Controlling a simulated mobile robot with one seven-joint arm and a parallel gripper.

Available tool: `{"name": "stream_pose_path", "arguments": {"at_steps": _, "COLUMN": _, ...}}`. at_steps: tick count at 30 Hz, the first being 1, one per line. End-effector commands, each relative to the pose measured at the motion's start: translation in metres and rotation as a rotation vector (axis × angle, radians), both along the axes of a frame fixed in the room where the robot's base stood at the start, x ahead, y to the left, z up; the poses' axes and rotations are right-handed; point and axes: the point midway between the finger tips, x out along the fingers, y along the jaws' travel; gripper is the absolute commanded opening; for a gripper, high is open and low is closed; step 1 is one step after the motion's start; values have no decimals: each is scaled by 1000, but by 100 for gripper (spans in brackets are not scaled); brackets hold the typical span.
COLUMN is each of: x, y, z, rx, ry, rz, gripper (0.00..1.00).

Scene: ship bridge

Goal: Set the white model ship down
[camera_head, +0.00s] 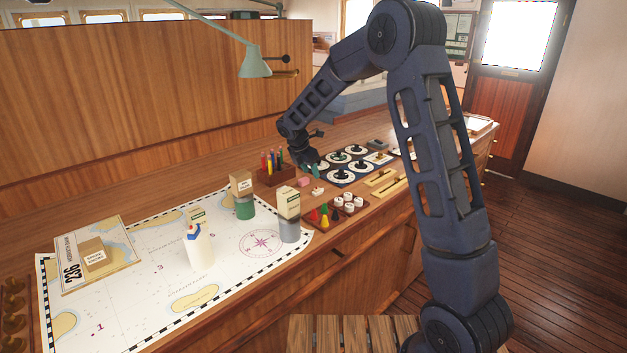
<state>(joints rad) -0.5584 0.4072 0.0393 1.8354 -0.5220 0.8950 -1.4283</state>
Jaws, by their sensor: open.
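My gripper (307,155) is open above the far part of the wooden counter, pointing down. It is beside a small green piece (316,171); I cannot tell whether they touch. A small white piece with a darker top (318,192) sits on the counter just in front of the gripper, beside a pink block (303,182). It may be the white model ship, but it is too small to be sure. A pale upright cylinder (199,252) with a small blue, white and red piece on top stands on the chart, well away from the gripper.
The chart (150,290) covers the near counter. A green tin (244,209) and a grey tin (289,231), each with a box on top, stand on it. A pencil rack (275,176), a tray of coloured pieces (322,217) and round dark-centred pads (340,176) surround the gripper.

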Motion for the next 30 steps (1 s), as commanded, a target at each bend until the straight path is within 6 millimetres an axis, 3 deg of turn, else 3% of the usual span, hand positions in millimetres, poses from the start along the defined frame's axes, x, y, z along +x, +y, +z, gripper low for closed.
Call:
{"name": "stream_pose_path", "arguments": {"at_steps": 6, "x": -6, "y": 7, "z": 21, "rx": 1, "ry": -1, "rz": 1, "gripper": 44}}
{"name": "stream_pose_path", "arguments": {"at_steps": 16, "x": -9, "y": 0, "z": 32, "rx": 12, "ry": -9, "rz": -28, "gripper": 44}}
{"name": "stream_pose_path", "arguments": {"at_steps": 23, "x": -33, "y": -58, "z": 76, "rx": 107, "ry": -66, "rz": -269, "gripper": 44}}
{"name": "stream_pose_path", "arguments": {"at_steps": 30, "x": -77, "y": -129, "z": 123, "rx": 235, "ry": -138, "rz": -599, "gripper": 44}}
